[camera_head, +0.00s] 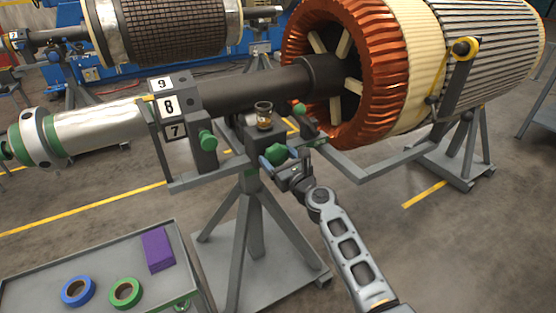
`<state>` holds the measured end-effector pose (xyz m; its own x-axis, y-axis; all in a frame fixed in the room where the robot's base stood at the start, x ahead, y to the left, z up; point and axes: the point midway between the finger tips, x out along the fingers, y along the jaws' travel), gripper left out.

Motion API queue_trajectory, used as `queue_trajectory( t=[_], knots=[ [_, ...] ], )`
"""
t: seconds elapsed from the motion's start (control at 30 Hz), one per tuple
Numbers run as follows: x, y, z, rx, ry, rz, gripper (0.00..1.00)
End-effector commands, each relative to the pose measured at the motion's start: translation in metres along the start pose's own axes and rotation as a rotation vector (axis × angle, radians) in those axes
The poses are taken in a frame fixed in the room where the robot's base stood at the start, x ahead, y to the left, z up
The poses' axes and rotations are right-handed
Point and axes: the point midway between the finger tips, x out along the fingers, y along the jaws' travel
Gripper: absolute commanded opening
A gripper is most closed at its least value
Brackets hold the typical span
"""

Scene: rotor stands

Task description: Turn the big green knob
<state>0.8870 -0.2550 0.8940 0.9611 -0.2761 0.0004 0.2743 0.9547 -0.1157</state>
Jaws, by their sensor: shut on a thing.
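The big green knob (276,153) sits on the front of the grey rotor stand (247,205), below a small glass. My gripper (283,166) reaches it from the lower right and is shut on it. The jaws hide part of the knob's lower right side. The exact angle of the knob is hard to make out at this size.
A glass with brown contents (264,115) stands on the stand just above the knob. Smaller green knobs (207,140) are nearby. The rotor shaft (245,92) runs above, into a copper-wound rotor (385,75). A grey cart (40,285) holds tape rolls and a purple box.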

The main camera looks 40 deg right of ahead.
Motion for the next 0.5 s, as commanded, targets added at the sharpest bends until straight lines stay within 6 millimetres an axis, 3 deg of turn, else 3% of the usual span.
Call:
queue_trajectory(
  t=[0.5],
  knots=[
    [-0.0005, -0.0007, -0.0026, -0.492, 0.001, -0.001, 0.47]
  ],
)
